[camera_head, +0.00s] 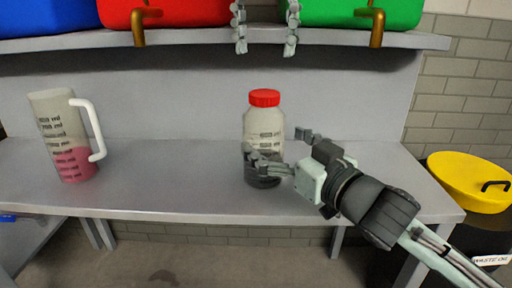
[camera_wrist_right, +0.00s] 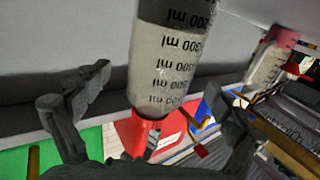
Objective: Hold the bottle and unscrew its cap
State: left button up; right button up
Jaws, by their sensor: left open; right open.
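The bottle (camera_head: 264,122) stands upright on the grey bench. It is translucent with a measuring scale, a red cap (camera_head: 264,98) on top and a dark lower part. My right gripper (camera_head: 276,143) is open at the bottle's right side, with one finger across the front of its lower body. In the right wrist view the bottle (camera_wrist_right: 170,62) appears inverted between the spread fingers; contact cannot be told. My left gripper (camera_head: 266,48) is open and empty, pointing down above the cap, with a gap between them.
A measuring jug (camera_head: 58,125) with pink liquid stands on the bench (camera_head: 180,195) at left. A shelf (camera_head: 190,38) with blue, red and green bins crosses above the bench. A yellow-lidded waste drum (camera_head: 465,182) is at right. The bench between jug and bottle is clear.

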pick_arm(q)
jog(key=shift+s, duration=0.1)
pick_arm(e)
jog(key=shift+x, duration=3.55)
jog(key=c, duration=1.9)
jog(key=shift+c, duration=0.2)
grip_shut()
